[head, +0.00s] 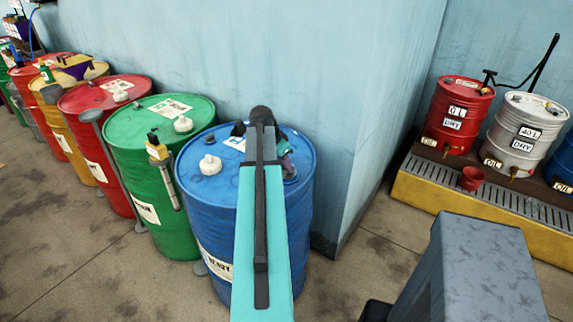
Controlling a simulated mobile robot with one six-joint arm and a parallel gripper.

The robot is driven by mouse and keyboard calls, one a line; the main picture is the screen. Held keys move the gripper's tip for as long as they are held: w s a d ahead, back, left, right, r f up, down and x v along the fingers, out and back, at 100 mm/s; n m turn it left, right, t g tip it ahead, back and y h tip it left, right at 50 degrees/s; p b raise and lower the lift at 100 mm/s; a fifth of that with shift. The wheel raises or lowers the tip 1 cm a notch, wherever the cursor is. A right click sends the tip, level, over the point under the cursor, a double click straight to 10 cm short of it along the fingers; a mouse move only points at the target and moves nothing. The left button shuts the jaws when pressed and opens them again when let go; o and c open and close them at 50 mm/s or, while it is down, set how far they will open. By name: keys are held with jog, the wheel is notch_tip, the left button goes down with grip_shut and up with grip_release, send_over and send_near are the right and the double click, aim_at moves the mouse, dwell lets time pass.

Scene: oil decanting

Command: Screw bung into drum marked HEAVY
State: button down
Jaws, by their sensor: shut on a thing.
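The blue drum (205,208) stands against the wall near the centre of the head view. A partly visible white label on its side appears to read HEAVY. A white cap (210,165) sits on the left of its lid. My gripper (287,168) is over the right part of the lid, partly hidden behind my own arm. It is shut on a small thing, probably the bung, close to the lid. The thing held and the drum opening are too covered and small to tell whether they touch.
A green drum (160,125) stands close on the left, with red and yellow drums beyond it. A wall corner is just right of the blue drum. At right, a yellow-edged grated platform (480,206) holds smaller drums and a red cup (472,178). Floor between is clear.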

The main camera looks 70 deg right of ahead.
jog(key=c, duration=1.7)
grip_release()
jog(key=shift+o, duration=0.2)
jog(key=shift+r, duration=0.15)
jog(key=b+v, duration=0.3)
jog(key=v, duration=1)
jog(key=shift+a+r, duration=0.15)
jog(key=shift+r, duration=0.1)
